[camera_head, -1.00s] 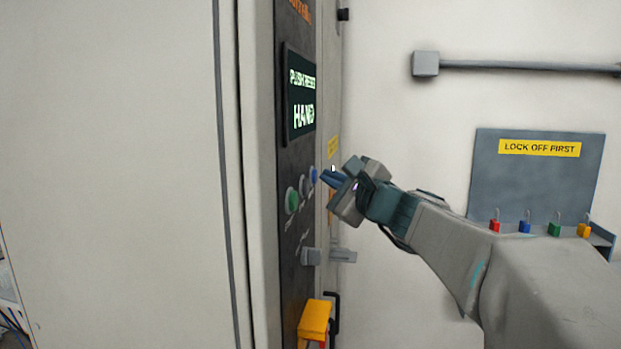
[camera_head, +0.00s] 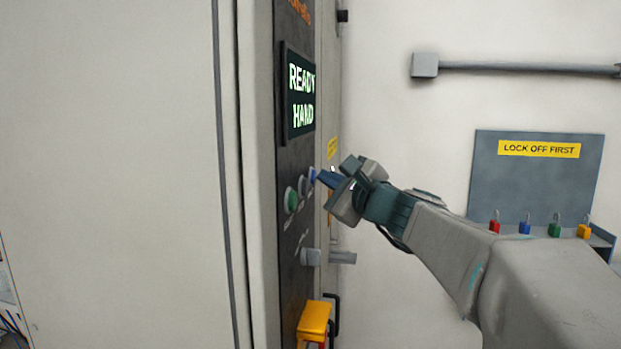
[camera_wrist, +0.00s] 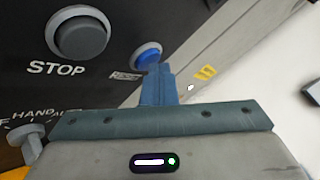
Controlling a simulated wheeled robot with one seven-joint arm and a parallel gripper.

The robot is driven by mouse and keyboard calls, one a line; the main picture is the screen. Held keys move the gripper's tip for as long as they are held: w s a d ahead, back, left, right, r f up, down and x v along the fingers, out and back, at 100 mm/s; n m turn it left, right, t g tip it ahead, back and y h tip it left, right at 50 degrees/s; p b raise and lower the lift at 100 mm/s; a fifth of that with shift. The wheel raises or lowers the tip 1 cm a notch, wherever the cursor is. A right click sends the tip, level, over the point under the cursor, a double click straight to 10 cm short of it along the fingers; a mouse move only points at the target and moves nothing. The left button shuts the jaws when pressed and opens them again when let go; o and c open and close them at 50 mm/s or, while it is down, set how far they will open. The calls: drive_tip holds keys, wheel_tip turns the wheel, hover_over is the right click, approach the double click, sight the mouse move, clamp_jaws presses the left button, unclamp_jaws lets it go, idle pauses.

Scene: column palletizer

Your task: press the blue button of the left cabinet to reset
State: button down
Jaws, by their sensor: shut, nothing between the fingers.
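The blue button (camera_head: 312,174) is on the dark control panel of the cabinet, right of a grey button and a green one. It also shows in the wrist view (camera_wrist: 147,54), just beyond my fingertips. My gripper (camera_head: 322,177) is shut and empty, its blue fingers pointing at the blue button. The tips are at or very near the button face; I cannot tell whether they touch. The cabinet display (camera_head: 301,95) reads "READY HAND".
The grey button marked STOP (camera_wrist: 79,36) is left of the blue one. A selector switch (camera_head: 311,257) and a yellow box (camera_head: 314,320) are below. A lockout board (camera_head: 540,175) with several coloured padlocks is on the right wall.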

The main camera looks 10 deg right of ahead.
drive_tip(key=shift+s+d, duration=0.2)
drive_tip(key=shift+d, duration=0.4)
drive_tip(key=d, duration=0.1)
drive_tip(key=s+d, duration=0.1)
drive_tip(key=d, duration=0.2)
drive_tip(key=shift+s+d, duration=0.3)
drive_tip(key=shift+d, duration=0.1)
idle(0.4)
